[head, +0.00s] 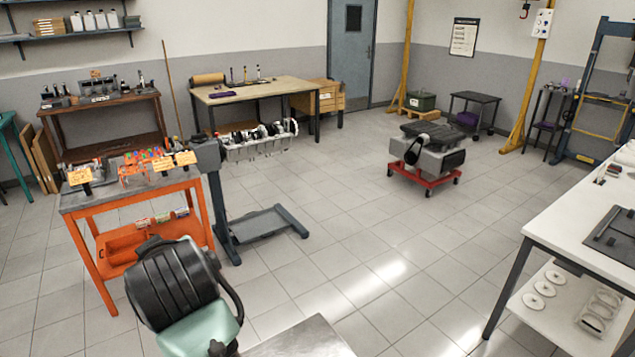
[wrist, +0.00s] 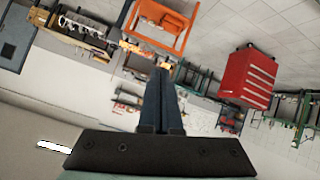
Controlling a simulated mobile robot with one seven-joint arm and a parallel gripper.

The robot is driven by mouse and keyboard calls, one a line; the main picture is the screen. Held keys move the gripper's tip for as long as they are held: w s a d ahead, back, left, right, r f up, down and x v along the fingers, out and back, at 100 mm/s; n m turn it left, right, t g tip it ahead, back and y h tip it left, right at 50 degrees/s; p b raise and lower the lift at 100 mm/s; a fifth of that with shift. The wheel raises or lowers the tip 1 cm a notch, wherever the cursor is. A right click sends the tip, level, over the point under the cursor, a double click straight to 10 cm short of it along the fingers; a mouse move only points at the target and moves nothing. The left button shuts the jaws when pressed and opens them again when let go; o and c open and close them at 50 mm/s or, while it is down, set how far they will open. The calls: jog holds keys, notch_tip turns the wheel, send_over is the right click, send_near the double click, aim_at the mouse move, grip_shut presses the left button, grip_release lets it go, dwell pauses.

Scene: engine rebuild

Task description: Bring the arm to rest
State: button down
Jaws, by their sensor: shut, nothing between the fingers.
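My gripper (wrist: 160,100) shows in the wrist view. Its two dark blue fingers lie side by side and touch along their length, with nothing between them. A dark plate with screws spans the bottom of that view behind the fingers. The fingers point out into the room, with no object close to the tips. In the head view the fingers are not to be seen.
In the head view an orange workbench (head: 130,198) with small parts stands at left, beside a grey stand (head: 220,195). An engine on a red wheeled dolly (head: 424,176) is farther back. A white table (head: 575,225) is at right. The wrist view, turned over, shows a red tool cabinet (wrist: 247,78).

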jog(key=d+r+m+t+y, duration=0.1)
jog(key=d+r+t, duration=0.15)
jog(key=r, duration=0.35)
jog(key=d+r+m+t+y, duration=0.1)
jog(key=r+t, duration=0.2)
jog(key=r, duration=0.4)
jog(key=s+d+r+m+t+h+b, duration=0.1)
jog(key=s+d+r+m+t+h, duration=0.3)
jog(key=d+r, duration=0.5)
jog(key=s+d+r+m+t+h+b, duration=0.1)
jog(key=s+d+r+m+t+h, duration=0.3)
jog(key=s+d+r+t, duration=0.4)
jog(key=s+d+r, duration=0.2)
jog(key=s, duration=0.1)
jog(key=shift+r+m+t, duration=0.3)
jog(key=shift+r+t, duration=0.05)
jog(key=shift+r, duration=0.05)
jog(key=c, duration=1.6)
grip_release()
